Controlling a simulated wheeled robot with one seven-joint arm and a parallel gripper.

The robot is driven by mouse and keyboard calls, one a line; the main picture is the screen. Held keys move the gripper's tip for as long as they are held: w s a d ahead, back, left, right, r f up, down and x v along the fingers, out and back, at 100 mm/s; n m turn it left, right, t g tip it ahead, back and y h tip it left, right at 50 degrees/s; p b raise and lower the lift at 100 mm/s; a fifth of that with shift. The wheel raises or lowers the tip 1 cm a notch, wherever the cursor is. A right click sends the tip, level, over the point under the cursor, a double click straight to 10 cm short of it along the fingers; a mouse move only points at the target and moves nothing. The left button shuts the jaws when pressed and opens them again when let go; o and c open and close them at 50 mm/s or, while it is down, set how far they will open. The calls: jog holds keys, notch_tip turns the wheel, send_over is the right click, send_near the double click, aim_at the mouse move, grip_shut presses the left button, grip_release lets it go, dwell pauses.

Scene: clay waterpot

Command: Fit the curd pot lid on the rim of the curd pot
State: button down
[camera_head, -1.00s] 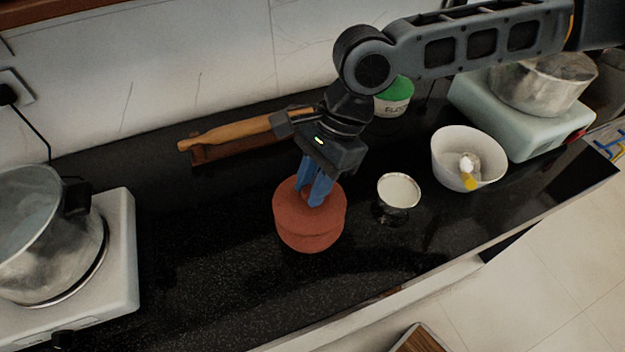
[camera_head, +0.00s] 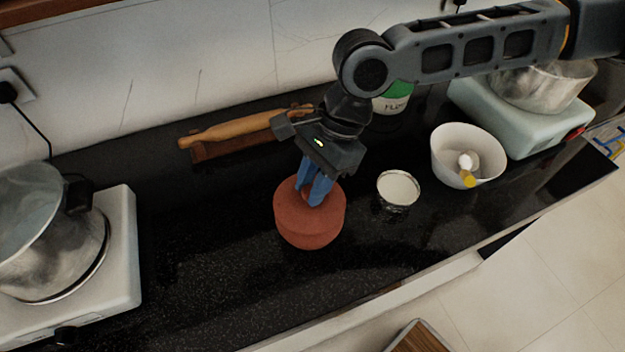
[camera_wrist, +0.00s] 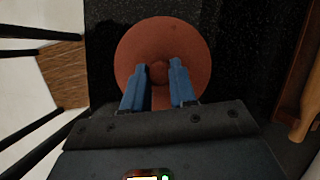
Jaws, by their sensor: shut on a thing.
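The curd pot lid (camera_head: 291,210) is a reddish clay disc. It lies over the mouth of the curd pot (camera_head: 308,239), a round pot of the same clay on the black counter. The lid looks level and its edge meets the pot's upper edge with little or no visible gap. My gripper (camera_head: 315,195) points down from above, its blue fingers shut on the lid's small round knob. In the wrist view the lid (camera_wrist: 135,50) fills the middle and its knob (camera_wrist: 158,72) shows between the fingertips (camera_wrist: 158,78). The pot's rim is hidden under the lid.
A small white-topped cup (camera_head: 399,187) and a white bowl (camera_head: 452,155) stand to the right. A rolling pin (camera_head: 235,130) lies behind on a wooden board. A stove (camera_head: 120,265) with a metal pot (camera_head: 50,235) is at left. The counter (camera_head: 210,260) in front is clear.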

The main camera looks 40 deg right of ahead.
jog(key=shift+r+p, duration=0.55)
jog(key=shift+p, duration=0.2)
jog(key=shift+f+p, duration=0.35)
jog(key=shift+f, duration=0.4)
dwell(0.9)
jog(key=c, duration=0.8)
grip_release()
jog(key=shift+o, duration=0.3)
jog(key=o, duration=0.5)
notch_tip(320, 180, up, 2)
jog(key=p, duration=0.2)
jog(key=shift+r+p, duration=0.2)
jog(key=shift+p, duration=0.15)
jog(key=shift+r, duration=2.05)
